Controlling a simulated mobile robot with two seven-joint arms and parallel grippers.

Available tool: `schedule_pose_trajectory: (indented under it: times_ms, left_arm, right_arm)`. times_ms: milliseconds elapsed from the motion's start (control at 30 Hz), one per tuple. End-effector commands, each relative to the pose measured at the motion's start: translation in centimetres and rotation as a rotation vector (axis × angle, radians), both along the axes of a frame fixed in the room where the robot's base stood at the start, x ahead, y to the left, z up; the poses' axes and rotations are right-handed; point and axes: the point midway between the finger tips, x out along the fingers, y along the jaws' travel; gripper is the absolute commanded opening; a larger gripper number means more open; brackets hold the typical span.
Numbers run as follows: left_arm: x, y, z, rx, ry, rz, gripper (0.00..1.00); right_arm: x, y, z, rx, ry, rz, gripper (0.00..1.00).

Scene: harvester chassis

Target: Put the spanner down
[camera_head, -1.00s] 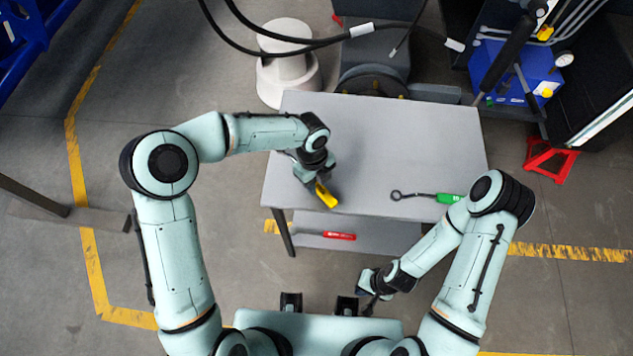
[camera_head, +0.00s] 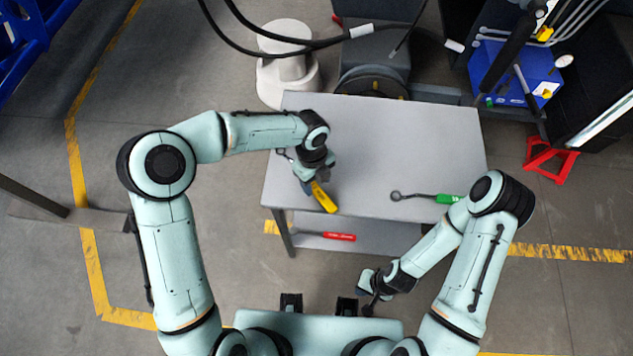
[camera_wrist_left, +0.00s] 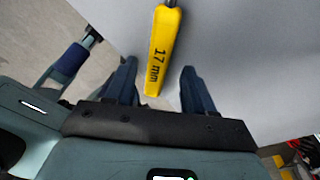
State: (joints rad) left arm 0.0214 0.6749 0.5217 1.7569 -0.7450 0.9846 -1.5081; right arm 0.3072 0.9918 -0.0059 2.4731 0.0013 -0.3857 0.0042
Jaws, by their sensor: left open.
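The spanner with a yellow handle (camera_head: 323,197) lies at the front left edge of the grey table. In the left wrist view its handle (camera_wrist_left: 163,50), marked 17 mm, lies between two spread fingers with gaps on both sides. My left gripper (camera_head: 309,182) is over the spanner and open. Its fingers (camera_wrist_left: 159,80) also show in the left wrist view. Part of the spanner's metal end is hidden under my left wrist. My right gripper (camera_head: 368,291) is below the table's front edge, apart from it; its jaws are too small to read.
A green-handled spanner (camera_head: 424,197) lies on the table top (camera_head: 400,140) at the right. A red-handled tool (camera_head: 339,236) lies on the lower shelf. The middle and back of the table top are clear. Black cables (camera_head: 290,45) hang behind the table.

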Motion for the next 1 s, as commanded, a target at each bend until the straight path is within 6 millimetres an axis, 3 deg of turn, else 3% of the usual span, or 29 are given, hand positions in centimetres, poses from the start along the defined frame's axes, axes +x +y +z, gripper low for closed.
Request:
schedule_pose_trajectory:
  times_ms: [200, 433, 633, 1000]
  left_arm:
    - [0.5, 0.3, 5.1, -0.002, -0.007, 0.001, 0.54]
    - [0.8, 0.6, 9.1, 0.000, -0.004, 0.000, 0.54]
    - [0.8, 0.7, 10.4, -0.001, -0.001, 0.000, 0.54]
    - [0.8, 0.7, 10.4, 0.000, 0.000, -0.001, 0.54]
  right_arm:
    - [0.6, 0.0, 0.9, 0.000, -0.007, 0.000, 0.00]
    - [1.1, 0.0, 1.5, 0.000, -0.012, 0.000, 0.00]
    - [1.2, 0.0, 1.7, 0.000, -0.013, 0.000, 0.00]
    - [1.2, 0.0, 1.7, 0.000, -0.013, 0.000, 0.00]
